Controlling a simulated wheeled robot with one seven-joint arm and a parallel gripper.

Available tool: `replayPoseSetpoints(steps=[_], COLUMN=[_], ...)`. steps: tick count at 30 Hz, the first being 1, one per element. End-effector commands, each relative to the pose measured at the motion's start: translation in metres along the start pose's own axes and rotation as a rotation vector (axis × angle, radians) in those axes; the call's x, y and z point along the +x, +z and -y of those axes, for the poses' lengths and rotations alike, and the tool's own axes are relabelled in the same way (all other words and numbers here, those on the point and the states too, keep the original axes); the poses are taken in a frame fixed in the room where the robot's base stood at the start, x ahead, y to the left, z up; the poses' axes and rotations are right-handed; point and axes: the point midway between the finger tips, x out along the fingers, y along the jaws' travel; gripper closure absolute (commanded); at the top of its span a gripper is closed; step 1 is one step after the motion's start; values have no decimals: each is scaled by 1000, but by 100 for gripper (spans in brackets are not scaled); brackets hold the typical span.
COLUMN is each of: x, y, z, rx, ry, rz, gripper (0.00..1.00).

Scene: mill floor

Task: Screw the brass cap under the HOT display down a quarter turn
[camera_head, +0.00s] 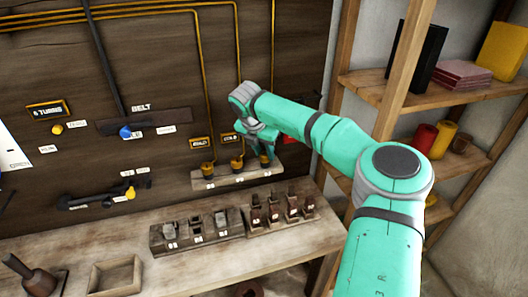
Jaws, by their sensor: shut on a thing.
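Three brass caps stand in a row on a pale ledge (226,181) against the dark wall board. The left cap (208,168) and the middle cap (237,164) are clear of my arm. My gripper (264,156) points down at the right end of the row and is shut on the right cap (264,161), which is partly covered by the fingers. Small lit displays show above the left cap (200,143) and the middle cap (229,139); their words are too small to read surely. Any display above the right cap is hidden behind my gripper and wrist.
Below the ledge, a wooden bench carries two racks of small blocks (197,232) (283,212) and an empty wooden tray (116,273). Wooden shelves (445,95) with books and cups stand at right. A blue knob (125,132) sits on the board at left.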

Motion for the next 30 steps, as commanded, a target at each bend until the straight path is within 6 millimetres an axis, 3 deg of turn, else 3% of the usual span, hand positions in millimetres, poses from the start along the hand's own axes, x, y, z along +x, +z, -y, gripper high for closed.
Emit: replayPoseSetpoints(steps=[2, 3, 5, 6, 17, 30], x=[1, 1, 1, 1, -5, -79], y=[0, 0, 0, 0, 0, 0], z=[1, 1, 1, 1, 0, 1], rx=[0, 0, 0, 0, -1, -1], ry=[-3, -3, -2, -2, 0, -1], rz=[-2, -2, -2, -2, 0, 1], gripper=[92, 67, 53, 51, 51, 51])
